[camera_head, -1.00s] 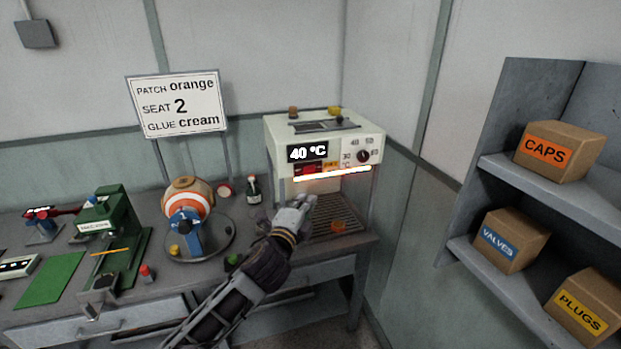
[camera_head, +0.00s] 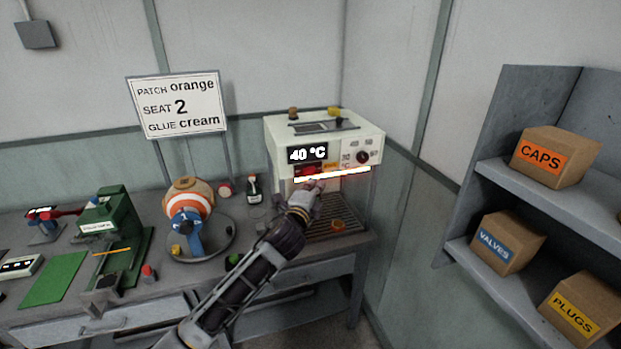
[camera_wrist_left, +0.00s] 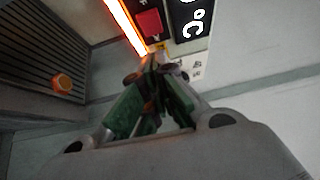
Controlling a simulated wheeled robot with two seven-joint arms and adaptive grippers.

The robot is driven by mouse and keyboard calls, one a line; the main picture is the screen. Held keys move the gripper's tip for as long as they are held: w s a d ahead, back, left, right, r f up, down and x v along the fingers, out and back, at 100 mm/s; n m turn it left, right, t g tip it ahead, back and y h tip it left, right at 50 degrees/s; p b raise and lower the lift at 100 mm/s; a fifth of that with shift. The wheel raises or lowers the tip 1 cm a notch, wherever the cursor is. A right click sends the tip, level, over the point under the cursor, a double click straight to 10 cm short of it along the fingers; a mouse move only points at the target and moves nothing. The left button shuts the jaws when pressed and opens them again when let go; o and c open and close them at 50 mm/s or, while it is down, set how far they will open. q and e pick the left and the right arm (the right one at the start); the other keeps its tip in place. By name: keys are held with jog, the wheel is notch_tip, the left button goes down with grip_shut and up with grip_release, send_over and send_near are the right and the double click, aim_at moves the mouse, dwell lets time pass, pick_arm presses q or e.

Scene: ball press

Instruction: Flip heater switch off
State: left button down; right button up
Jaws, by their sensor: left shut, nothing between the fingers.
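The cream heater box (camera_head: 345,150) stands at the right end of the bench. Its display (camera_head: 307,154) reads 40 °C, and the bar under its front glows. The red heater switch (camera_head: 308,170) is below the display; it also shows in the left wrist view (camera_wrist_left: 150,21). My left gripper (camera_head: 314,184) is shut and empty, just below the switch at the heater's front. In the left wrist view its closed fingertips (camera_wrist_left: 155,60) point toward the panel close to the switch; I cannot tell whether they touch it. My right gripper is not in view.
A dial (camera_head: 363,157) sits right of the switch. An orange piece (camera_head: 338,226) lies on the slatted tray below the heater. Left along the bench are a ball on a blue stand (camera_head: 186,222) and a green press (camera_head: 112,225). Shelves with boxes (camera_head: 555,157) stand right.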

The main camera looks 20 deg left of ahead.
aim_at(313, 171)
pick_arm(q)
jog(key=shift+w+a+p, duration=0.2)
jog(key=shift+w+a, duration=0.25)
jog(key=shift+w, duration=0.25)
jog(key=shift+w+a+p, duration=0.2)
jog(key=shift+w+a, duration=0.2)
jog(key=shift+w, duration=0.25)
jog(key=shift+w+a+p, duration=0.2)
jog(key=shift+w+a, duration=0.25)
jog(key=shift+w, duration=0.25)
jog(key=shift+a, duration=0.15)
jog(key=shift+w+a+p, duration=0.2)
jog(key=shift+a+p, duration=0.15)
